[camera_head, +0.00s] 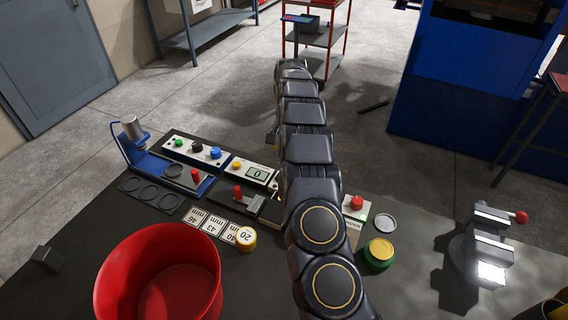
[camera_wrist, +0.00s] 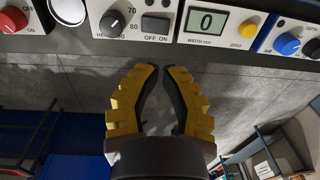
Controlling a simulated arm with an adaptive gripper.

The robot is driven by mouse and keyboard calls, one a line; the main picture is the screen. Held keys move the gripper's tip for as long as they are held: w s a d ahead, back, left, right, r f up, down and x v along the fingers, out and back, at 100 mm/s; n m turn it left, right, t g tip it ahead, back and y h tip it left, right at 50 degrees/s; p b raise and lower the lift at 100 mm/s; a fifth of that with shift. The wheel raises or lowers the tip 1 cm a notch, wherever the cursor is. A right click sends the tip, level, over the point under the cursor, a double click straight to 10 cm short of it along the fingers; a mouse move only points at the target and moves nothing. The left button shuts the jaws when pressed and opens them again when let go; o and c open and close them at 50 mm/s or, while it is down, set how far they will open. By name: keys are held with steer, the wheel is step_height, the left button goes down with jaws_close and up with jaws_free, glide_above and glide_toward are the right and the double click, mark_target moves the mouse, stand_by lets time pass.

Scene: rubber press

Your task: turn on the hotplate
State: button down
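In the wrist view the front panel that looks like the hotplate's (camera_wrist: 132,12) is at the top left of centre. It has a black dial (camera_wrist: 112,22) with marks 70 and 80, and a black switch (camera_wrist: 155,25) labelled ON OFF. The switch position is too small to tell. My gripper (camera_wrist: 161,70) has yellow fingers with dark pads. They are empty, with a narrow gap between the tips, and appear just below the switch in the picture, apart from it. In the head view my arm hides the hotplate and the gripper.
A width display (camera_wrist: 207,22) adjoins on the right, followed by a blue button (camera_wrist: 286,43). A red button (camera_wrist: 12,20) and a pale round part (camera_wrist: 68,10) are on the left. In the head view a red bin (camera_head: 160,232) and number cards (camera_head: 212,224) occupy the left table.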

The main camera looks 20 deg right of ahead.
steer(key=shift+r, duration=1.4)
steer(key=shift+s+d+r+t+y, duration=0.3)
steer(key=shift+s+d+t+y, duration=0.1)
steer(key=shift+s+d, duration=0.2)
steer(key=f, duration=0.4)
steer(key=w+a+f, duration=0.1)
steer(key=f, duration=0.8)
steer(key=shift+w+a+f, duration=0.25)
steer(key=shift+a+f, duration=0.1)
steer(key=shift+f, duration=0.05)
